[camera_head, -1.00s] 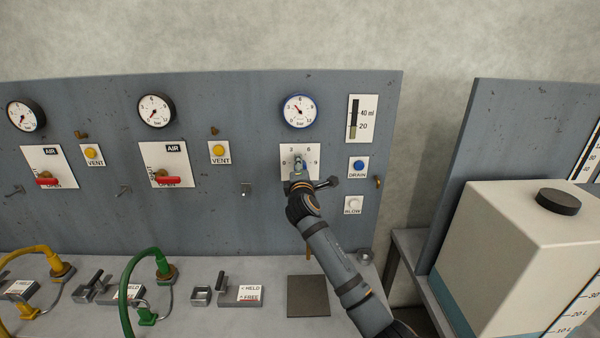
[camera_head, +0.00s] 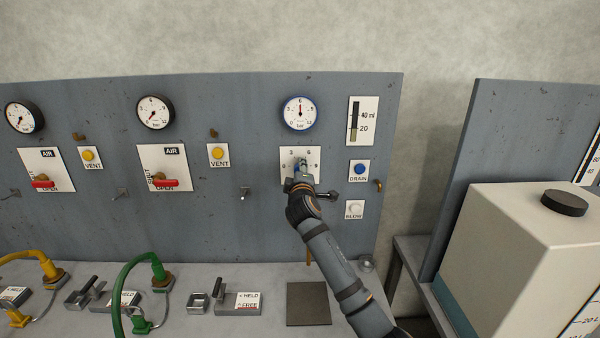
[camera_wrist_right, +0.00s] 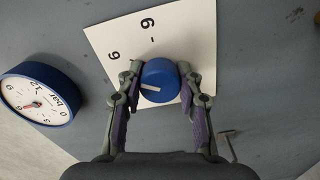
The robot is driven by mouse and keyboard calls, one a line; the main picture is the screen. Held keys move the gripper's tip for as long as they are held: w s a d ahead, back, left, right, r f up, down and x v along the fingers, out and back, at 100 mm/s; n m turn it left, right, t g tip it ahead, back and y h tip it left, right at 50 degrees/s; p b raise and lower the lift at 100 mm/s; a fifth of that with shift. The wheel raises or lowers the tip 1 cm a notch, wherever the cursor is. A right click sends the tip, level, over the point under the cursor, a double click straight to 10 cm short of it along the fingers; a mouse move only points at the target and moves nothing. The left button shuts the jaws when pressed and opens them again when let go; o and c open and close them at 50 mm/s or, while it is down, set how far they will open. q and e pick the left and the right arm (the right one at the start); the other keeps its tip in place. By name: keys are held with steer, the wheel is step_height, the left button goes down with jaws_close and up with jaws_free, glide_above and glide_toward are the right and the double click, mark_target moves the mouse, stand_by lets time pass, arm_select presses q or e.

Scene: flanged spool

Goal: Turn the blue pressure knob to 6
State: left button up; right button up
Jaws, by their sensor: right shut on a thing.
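The blue knob (camera_wrist_right: 159,76) sits on a white dial plate (camera_wrist_right: 198,30) with the numbers 6 and 9 readable in the right wrist view. Its white mark points towards the left of that view. My right gripper (camera_wrist_right: 160,90) has its fingers on both sides of the knob and is shut on it. In the head view the gripper (camera_head: 301,174) covers most of the knob, on the plate (camera_head: 287,158) marked 0, 3, 6, 9. The blue-rimmed gauge (camera_head: 299,113) above has its needle about straight up. My left gripper is not in view.
A blue DRAIN button (camera_head: 359,168) and a white BLOW button (camera_head: 355,208) are close to the right of the knob plate. A level gauge (camera_head: 362,120) is above them. Two red AIR levers (camera_head: 163,184) are to the left. A dark square pad (camera_head: 308,303) lies below.

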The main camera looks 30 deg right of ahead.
steer(key=shift+f, duration=0.1)
steer(key=o, duration=1.2)
steer(key=shift+s, duration=0.1)
steer(key=v, duration=1.2)
